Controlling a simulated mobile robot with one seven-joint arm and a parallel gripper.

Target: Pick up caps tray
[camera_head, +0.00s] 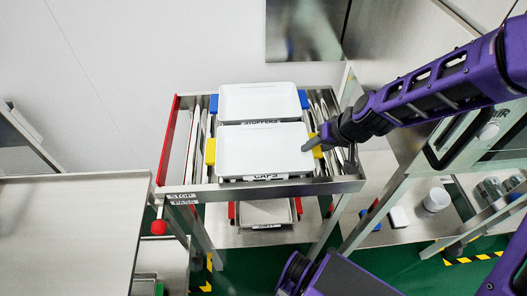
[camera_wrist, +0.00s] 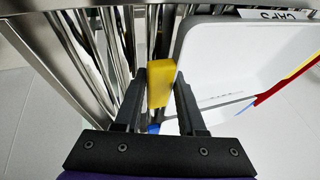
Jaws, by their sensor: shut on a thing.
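The caps tray (camera_head: 264,152) is a white tray labelled CAPS with yellow side handles, on the upper level of a metal cart. In the wrist view its white wall (camera_wrist: 215,62) is at the right, with the CAPS label at the top. My gripper (camera_head: 318,147) is at the tray's right side. In the wrist view my gripper (camera_wrist: 160,85) has its two black fingers on either side of the yellow handle (camera_wrist: 161,82) and is shut on it. The tray looks level; I cannot tell whether it is lifted off the cart.
A white stoppers tray (camera_head: 259,101) with blue handles sits just behind the caps tray. The cart's metal frame (camera_head: 185,189) surrounds both. A tray with red handles (camera_head: 265,212) is on the lower shelf. A steel table (camera_head: 70,235) stands at the left.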

